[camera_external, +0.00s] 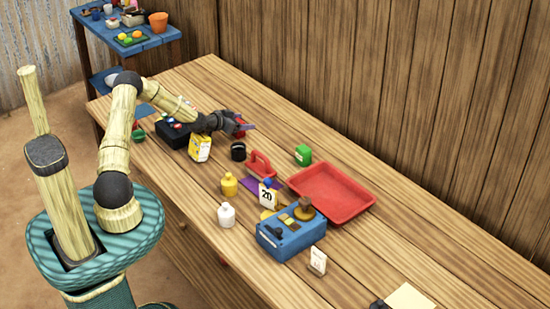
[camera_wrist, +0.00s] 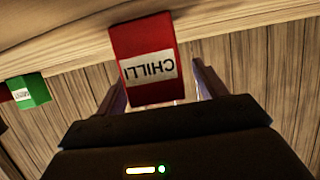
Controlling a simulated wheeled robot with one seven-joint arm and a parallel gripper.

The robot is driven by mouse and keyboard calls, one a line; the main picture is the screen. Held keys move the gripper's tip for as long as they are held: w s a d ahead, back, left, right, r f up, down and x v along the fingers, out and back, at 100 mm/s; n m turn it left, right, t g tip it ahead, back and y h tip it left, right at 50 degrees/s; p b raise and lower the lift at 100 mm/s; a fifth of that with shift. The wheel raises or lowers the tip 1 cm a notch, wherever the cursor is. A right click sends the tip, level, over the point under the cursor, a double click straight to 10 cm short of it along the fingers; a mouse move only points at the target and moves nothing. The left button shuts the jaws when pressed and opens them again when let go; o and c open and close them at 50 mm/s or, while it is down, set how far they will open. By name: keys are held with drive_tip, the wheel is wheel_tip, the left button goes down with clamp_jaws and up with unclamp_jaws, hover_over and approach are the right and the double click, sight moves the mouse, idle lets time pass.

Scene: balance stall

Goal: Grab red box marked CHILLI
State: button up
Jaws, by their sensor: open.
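The red box marked CHILLI (camera_wrist: 141,42) shows in the wrist view, its label upside down, between the two fingers of my gripper (camera_wrist: 158,88). The fingers are open, one on each side of the box; whether they touch it I cannot tell. In the external view my gripper (camera_external: 243,126) is low over the far left part of the table, with a bit of red box (camera_external: 239,132) at its fingers. Most of the box is hidden there by the gripper.
A plank wall rises behind.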

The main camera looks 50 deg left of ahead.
sight(241, 120)
drive_tip(key=shift+s+f, duration=0.15)
drive_tip(key=shift+f, duration=0.1)
drive_tip(key=c, duration=1.1)
wheel_tip(241, 120, up, 10)
drive_tip(key=shift+r+b, duration=0.15)
drive_tip(key=shift+b, duration=0.2)
